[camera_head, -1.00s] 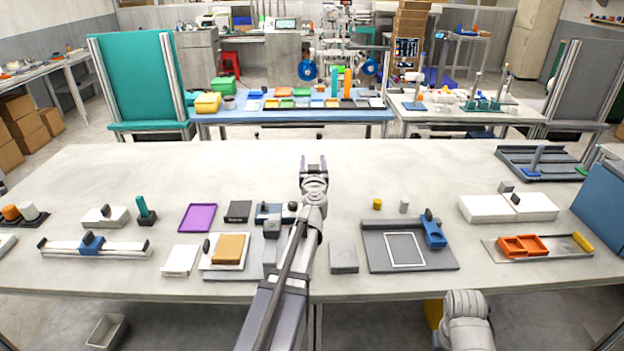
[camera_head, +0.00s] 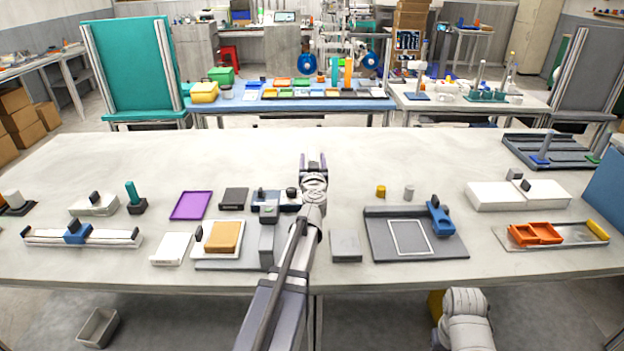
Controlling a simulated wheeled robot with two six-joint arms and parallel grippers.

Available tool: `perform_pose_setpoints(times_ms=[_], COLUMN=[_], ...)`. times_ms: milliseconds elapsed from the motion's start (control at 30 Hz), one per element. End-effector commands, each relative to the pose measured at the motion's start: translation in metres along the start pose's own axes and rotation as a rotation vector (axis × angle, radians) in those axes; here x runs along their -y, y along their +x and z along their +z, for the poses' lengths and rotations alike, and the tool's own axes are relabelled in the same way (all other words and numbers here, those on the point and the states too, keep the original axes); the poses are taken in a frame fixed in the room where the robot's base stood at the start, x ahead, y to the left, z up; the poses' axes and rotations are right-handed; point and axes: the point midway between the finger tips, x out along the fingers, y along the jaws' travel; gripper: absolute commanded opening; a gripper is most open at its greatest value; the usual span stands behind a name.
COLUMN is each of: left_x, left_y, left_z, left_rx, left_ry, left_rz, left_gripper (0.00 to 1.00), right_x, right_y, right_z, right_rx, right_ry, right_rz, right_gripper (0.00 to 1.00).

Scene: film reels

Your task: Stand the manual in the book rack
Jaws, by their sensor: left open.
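No thing is plainly marked as the manual. A white, book-like slab (camera_head: 171,249) lies flat at the front left of the table; I cannot tell if it is the manual. No clear book rack can be picked out; a grey upright piece (camera_head: 267,243) stands at the edge of a grey base left of my arm. My left gripper (camera_head: 313,160) is open and empty, pointing away over the middle of the table, beyond the front row of objects. Its arm hides part of the table. Only a link of my right arm shows at bottom right; its gripper is out of view.
A tan block (camera_head: 223,236), purple tray (camera_head: 191,205), grey block (camera_head: 346,246) and grey board (camera_head: 415,251) with a blue piece (camera_head: 440,218) lie along the front. White boxes (camera_head: 500,195) and an orange tray (camera_head: 535,234) are at right. The table's far half (camera_head: 230,155) is mostly clear.

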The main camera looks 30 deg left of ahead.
Motion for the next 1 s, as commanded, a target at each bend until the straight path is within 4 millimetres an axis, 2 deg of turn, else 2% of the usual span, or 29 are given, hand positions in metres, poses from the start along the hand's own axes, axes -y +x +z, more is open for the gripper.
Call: perform_pose_setpoints(times_ms=[33,67,200,467,700,867,1000], left_x=[0.0,0.0,0.0,0.0,-0.001,0.0,0.0], left_y=[0.0,0.0,0.0,0.002,0.025,0.027,0.036], left_z=[0.014,0.02,0.032,0.033,0.033,0.033,0.032], left_rx=[0.0,0.0,0.0,0.0,0.0,0.0,0.0], left_ry=[0.0,0.0,0.0,0.0,0.0,0.0,0.0], left_rz=[0.0,0.0,0.0,0.0,0.0,0.001,0.0], left_gripper=[0.6,0.6,0.6,0.6,0.6,0.6,0.6], right_x=[0.001,0.002,0.003,0.003,0.003,0.003,0.003], right_y=[0.014,0.02,0.032,0.033,0.033,0.033,0.032], right_z=[-0.001,-0.001,-0.002,-0.002,-0.002,-0.002,-0.002], right_rx=[0.0,0.0,0.0,0.0,0.0,0.0,0.0], right_ry=[0.0,0.0,0.0,0.0,0.0,0.0,0.0], right_rz=[0.0,0.0,0.0,0.0,0.0,0.0,0.0], right_gripper=[0.55,0.55,0.55,0.55,0.55,0.55,0.55])
